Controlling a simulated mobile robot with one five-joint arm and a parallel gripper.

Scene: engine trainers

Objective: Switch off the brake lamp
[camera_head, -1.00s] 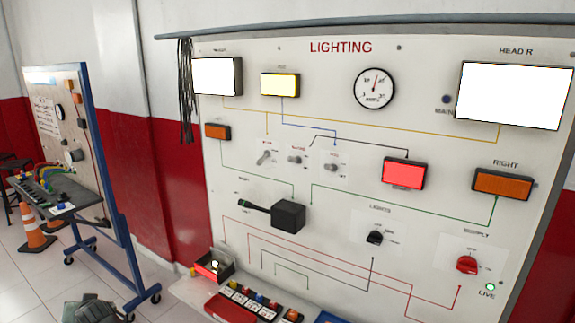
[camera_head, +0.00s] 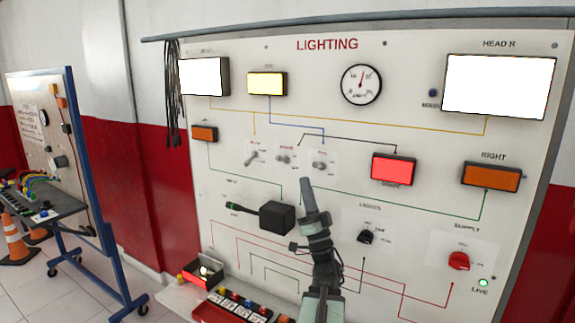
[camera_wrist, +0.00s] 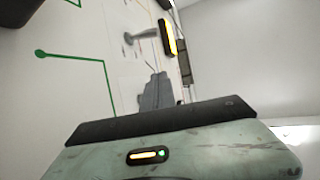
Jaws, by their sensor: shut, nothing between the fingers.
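The brake lamp looks to be the red lamp (camera_head: 395,170) on the lighting panel (camera_head: 215,215), and it glows. Three small toggle switches sit in a row: left (camera_head: 252,158), middle (camera_head: 284,159) and right (camera_head: 320,165). A black line runs from near the middle switch to the red lamp; a blue line reaches the right one. Their labels are too small to read surely. My gripper (camera_head: 306,182) is shut and empty, its tip just below the right switch in the picture. In the wrist view my gripper (camera_wrist: 157,78) points towards one grey toggle (camera_wrist: 141,35); a gap shows between them.
The yellow lamp (camera_head: 267,83), white headlamps and green live light (camera_head: 483,282) are lit.

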